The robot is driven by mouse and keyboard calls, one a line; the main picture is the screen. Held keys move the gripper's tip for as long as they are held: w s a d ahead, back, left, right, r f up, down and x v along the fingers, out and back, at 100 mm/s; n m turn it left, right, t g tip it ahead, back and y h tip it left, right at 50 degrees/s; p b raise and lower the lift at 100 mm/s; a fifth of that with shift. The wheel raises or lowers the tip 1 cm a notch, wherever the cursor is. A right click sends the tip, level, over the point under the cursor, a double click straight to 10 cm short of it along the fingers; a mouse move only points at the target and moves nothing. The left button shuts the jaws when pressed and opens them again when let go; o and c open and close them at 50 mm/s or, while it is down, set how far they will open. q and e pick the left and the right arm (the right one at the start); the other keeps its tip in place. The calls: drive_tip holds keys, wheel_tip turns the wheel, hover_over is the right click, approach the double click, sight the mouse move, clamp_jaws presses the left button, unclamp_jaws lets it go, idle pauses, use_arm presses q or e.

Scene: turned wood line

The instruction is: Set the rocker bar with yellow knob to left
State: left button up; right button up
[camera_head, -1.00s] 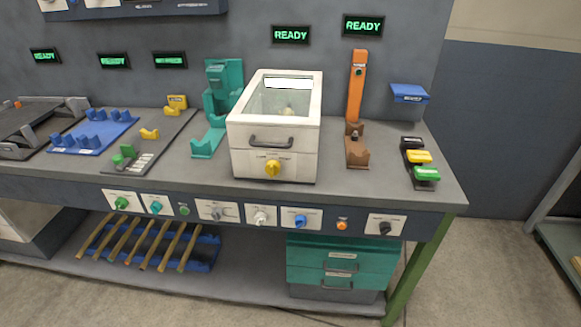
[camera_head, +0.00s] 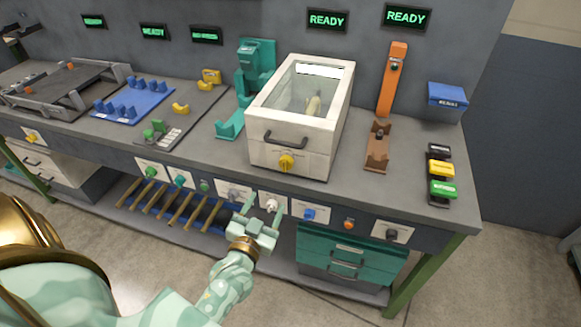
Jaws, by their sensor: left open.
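A yellow knob (camera_head: 286,162) sits on the front of a white glass-topped box (camera_head: 290,140), below its dark handle. Another small yellow knob (camera_head: 31,138) is on the bench front at the far left. Both are too small for me to tell which one is a rocker bar or which way it is set. My left gripper (camera_head: 262,206) is open and empty in front of the control panels, below the white box and apart from its knob. It partly covers the panel with the grey switch (camera_head: 234,194) and is near the white knob (camera_head: 272,204). My right gripper is not in view.
The bench front carries green, teal, blue (camera_head: 309,214), orange and black (camera_head: 392,234) controls. A teal drawer unit (camera_head: 350,258) stands below. A rack of wooden rods (camera_head: 170,205) is on the lower shelf. Yellow and green buttons (camera_head: 442,188) are at the bench's right end.

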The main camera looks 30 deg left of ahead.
use_arm(q)
drive_tip(key=b+x, duration=0.2)
drive_tip(key=x, duration=1.2)
drive_tip(key=shift+c, duration=0.3)
drive_tip(key=c, duration=0.9)
